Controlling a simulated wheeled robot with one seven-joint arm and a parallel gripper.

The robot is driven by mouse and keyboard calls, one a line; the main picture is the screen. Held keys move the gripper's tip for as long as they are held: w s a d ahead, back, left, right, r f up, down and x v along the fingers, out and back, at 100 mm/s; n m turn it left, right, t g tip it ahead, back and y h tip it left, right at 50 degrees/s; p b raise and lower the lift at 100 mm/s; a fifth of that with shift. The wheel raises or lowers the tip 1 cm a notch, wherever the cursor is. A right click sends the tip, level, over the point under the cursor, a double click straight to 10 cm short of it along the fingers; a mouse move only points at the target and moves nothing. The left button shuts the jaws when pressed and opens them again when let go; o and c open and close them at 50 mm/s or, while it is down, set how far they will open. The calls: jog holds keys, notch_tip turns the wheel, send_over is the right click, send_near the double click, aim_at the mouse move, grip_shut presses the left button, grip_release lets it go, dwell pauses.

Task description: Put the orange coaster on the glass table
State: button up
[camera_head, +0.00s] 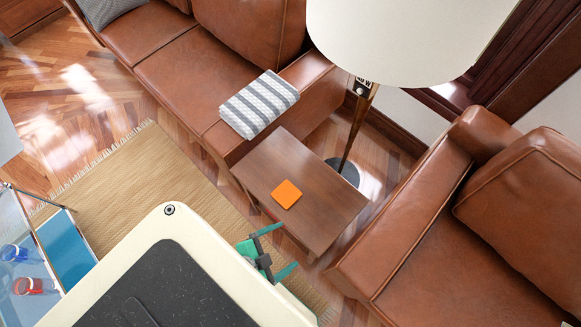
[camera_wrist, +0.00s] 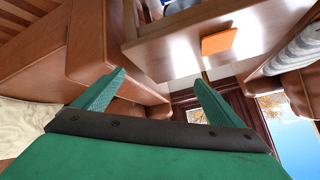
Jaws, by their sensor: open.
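The orange coaster (camera_head: 287,194) lies flat on a brown wooden side table (camera_head: 329,208) between the sofa and the armchair. It also shows in the wrist view, near the upper right (camera_wrist: 219,41). My gripper (camera_head: 288,248) is open and empty, at the near side of the side table, apart from the coaster. Its two green fingers (camera_wrist: 159,77) are spread in the wrist view. The glass table (camera_head: 12,222) is at the lower left of the head view, cut off by the picture edge. A blue glass and a red glass show on it.
A brown leather sofa (camera_head: 182,62) and armchair (camera_head: 425,240) flank the side table. A floor lamp (camera_head: 385,40) stands behind it, its shade overhanging. A striped folded cloth (camera_head: 259,104) lies on the sofa arm. A tan rug (camera_head: 135,190) covers the open floor.

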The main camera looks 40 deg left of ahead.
jog(key=w+a+f+m+g, duration=0.2)
jog(key=a+f+m, duration=0.1)
jog(key=a, duration=0.2)
notch_tip(320, 180, up, 3)
jog(key=m+g+y, duration=0.2)
jog(key=m+g, duration=0.5)
jog(key=m, duration=0.2)
send_over(291, 198)
jog(key=f, duration=0.4)
jog(key=shift+w+d+f, duration=0.15)
jog(key=shift+w+d, duration=0.05)
jog(key=shift+w, duration=0.05)
notch_tip(291, 198, down, 5)
jog(key=shift+s+a, duration=0.15)
jog(key=shift+s+a+f, duration=0.15)
jog(key=shift+s+f, duration=0.05)
jog(key=shift+f, duration=0.3)
jog(key=c, duration=1.2)
jog(key=shift+w, duration=0.15)
